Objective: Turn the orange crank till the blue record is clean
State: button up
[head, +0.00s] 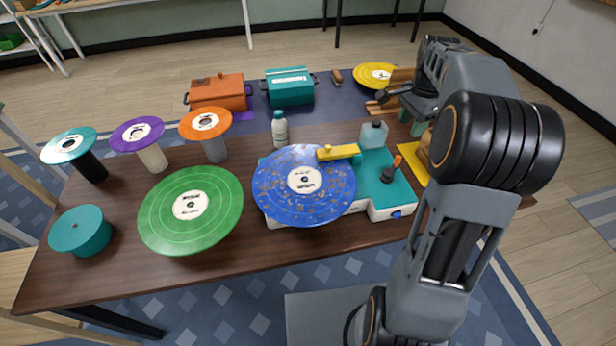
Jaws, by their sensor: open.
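The blue record (275,190) lies flat on the teal and white cleaning machine (372,197), with brownish specks scattered over its surface. A yellow arm (338,152) reaches over the record's back edge. The orange crank (397,161) stands on a dark hub at the machine's right side. My gripper (411,120) is open, behind and above the crank and apart from it. My own arm links partly hide it, and nothing shows held in it.
A green record (222,208) lies left of the machine. A bottle (279,130) and a small pale container (373,134) stand behind it. Teal, purple and orange records top stands at left.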

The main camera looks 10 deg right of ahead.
aim_at(399, 157)
jog(key=f+b, duration=0.3)
jog(key=b, duration=0.1)
jog(key=shift+w, duration=0.25)
jog(key=f+n+b, duration=0.2)
jog(key=f+n, duration=0.1)
jog(key=n, duration=0.6)
jog(key=f+n+b, duration=0.2)
jog(key=f+n, duration=0.2)
jog(key=n, duration=0.6)
jog(key=f+n+b, duration=0.2)
jog(key=f+n, duration=0.2)
jog(key=n, duration=0.6)
jog(key=shift+s+b, duration=0.2)
jog(key=shift+b, duration=0.1)
jog(key=shift+r, duration=0.1)
grip_shut()
